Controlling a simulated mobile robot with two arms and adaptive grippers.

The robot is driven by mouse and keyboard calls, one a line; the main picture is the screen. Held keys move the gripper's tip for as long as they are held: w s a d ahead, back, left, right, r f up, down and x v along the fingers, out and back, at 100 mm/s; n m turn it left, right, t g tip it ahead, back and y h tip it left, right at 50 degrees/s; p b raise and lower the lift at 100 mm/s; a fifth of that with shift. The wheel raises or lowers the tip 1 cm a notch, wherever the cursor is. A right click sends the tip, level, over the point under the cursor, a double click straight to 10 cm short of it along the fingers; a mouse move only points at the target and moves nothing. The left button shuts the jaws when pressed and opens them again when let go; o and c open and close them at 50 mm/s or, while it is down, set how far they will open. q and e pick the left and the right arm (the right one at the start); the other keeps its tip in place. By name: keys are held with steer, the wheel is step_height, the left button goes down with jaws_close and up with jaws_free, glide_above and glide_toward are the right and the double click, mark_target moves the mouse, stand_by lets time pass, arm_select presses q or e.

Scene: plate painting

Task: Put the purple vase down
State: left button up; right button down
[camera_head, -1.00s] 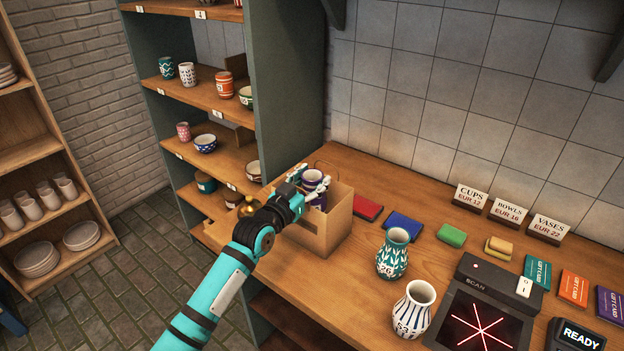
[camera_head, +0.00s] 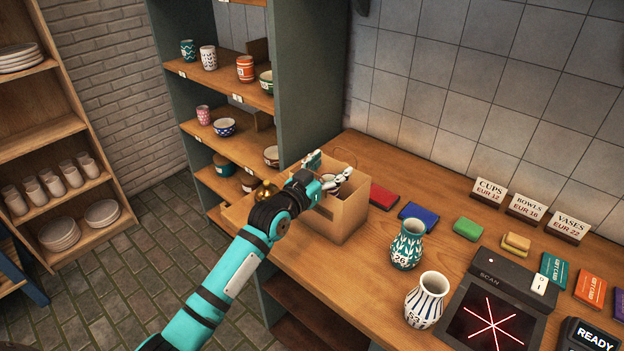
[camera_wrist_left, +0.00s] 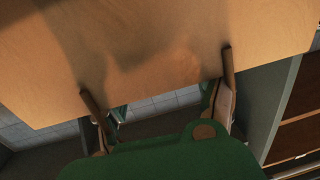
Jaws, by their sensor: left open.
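My left gripper (camera_head: 329,169) is open at the top of the cardboard box (camera_head: 348,221) on the wooden counter. The purple vase is mostly hidden inside the box; a small pale and dark part of it (camera_head: 331,182) shows just below my fingers. I cannot tell whether it stands upright or tilted, or whether the fingers touch it. In the left wrist view the two fingers (camera_wrist_left: 156,85) are spread apart with nothing visible between them, in front of a tan surface. My right gripper is not in view.
A teal vase (camera_head: 407,245) and a white striped vase (camera_head: 425,300) stand right of the box, near the scanner (camera_head: 493,320). Red (camera_head: 384,196) and blue (camera_head: 418,215) flat items lie behind them. Shelves with pottery (camera_head: 225,90) are at the left.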

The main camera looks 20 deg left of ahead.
arm_select(q)
steer(key=b+v, duration=0.2)
steer(key=v, duration=1)
steer(key=s+d+f+g+y, duration=0.25)
steer(key=s+f+g, duration=0.35)
steer(key=s+f, duration=0.65)
steer(key=s+f+g+y, duration=0.1)
steer(key=s+f+g, duration=0.3)
steer(key=s, duration=0.5)
steer(key=s+f+g+y, duration=0.1)
steer(key=s+f+g, duration=0.35)
steer(key=s, duration=0.55)
steer(key=s+f+x, duration=0.1)
steer(key=s+x, duration=0.2)
steer(key=x, duration=0.8)
steer(key=s+x, duration=0.2)
steer(key=x, duration=1)
steer(key=s+a+f+g, duration=0.1)
steer(key=s+a+f, duration=0.1)
steer(key=s+f, duration=1.4)
step_height(320, 180, down, 3)
steer(key=shift+s+a+r, duration=0.2)
steer(key=shift+a, duration=0.2)
steer(key=shift+g, duration=0.25)
